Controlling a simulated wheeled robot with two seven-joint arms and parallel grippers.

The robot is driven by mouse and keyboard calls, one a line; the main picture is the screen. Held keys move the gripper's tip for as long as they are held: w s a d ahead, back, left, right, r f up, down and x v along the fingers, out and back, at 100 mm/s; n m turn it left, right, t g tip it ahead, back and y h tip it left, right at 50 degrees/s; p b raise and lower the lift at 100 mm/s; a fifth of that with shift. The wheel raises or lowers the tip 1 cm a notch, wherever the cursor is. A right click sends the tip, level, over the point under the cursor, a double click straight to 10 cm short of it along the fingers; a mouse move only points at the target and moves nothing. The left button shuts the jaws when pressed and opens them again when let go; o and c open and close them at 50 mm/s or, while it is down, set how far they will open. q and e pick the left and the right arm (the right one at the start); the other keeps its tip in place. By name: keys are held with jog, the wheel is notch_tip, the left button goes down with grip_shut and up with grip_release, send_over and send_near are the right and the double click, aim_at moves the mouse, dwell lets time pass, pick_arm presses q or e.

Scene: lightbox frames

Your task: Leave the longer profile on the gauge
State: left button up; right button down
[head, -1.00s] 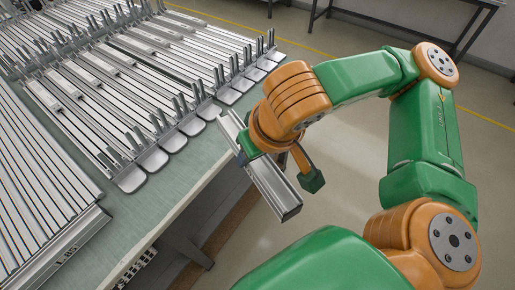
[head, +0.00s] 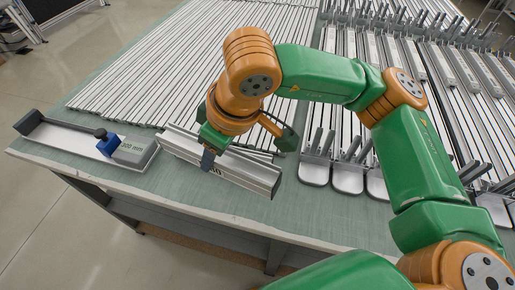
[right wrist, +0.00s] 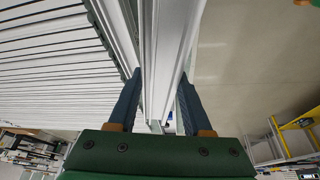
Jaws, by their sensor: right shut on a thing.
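The gauge (head: 65,135) is a long shallow metal channel at the table's left front corner in the head view. It has a blue stop (head: 108,146) with a dark knob and a plate marked in mm, whose first digit is hard to read. My right gripper (head: 207,160) is shut on a silver profile (head: 250,174) just right of the gauge, over the table's front part. The profile (right wrist: 168,45) also runs between the two blue fingers of the right gripper (right wrist: 157,100) in the right wrist view. Whether it touches anything below is unclear. My left gripper is not in view.
Many silver profiles (head: 200,65) lie side by side behind the gauge. Racks with upright prongs (head: 348,178) fill the right. The green table (head: 225,203) is bare along its front edge. Dark equipment (head: 35,20) stands at the back left.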

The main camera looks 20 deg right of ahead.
jog(key=a+f+b, duration=0.1)
jog(key=f+b, duration=0.1)
jog(key=f, duration=0.1)
jog(key=a+f+n+b, duration=0.1)
jog(key=f+b, duration=0.2)
jog(key=f, duration=0.1)
jog(key=a+f+n+y+b, duration=0.1)
jog(key=f+b, duration=0.2)
jog(key=shift+w+a+f+g, duration=0.2)
jog(key=shift+a+f+g, duration=0.1)
jog(key=shift+g, duration=0.1)
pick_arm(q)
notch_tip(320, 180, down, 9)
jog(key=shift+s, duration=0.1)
pick_arm(e)
jog(key=shift+r, duration=0.1)
jog(key=shift+c, duration=1.2)
grip_release()
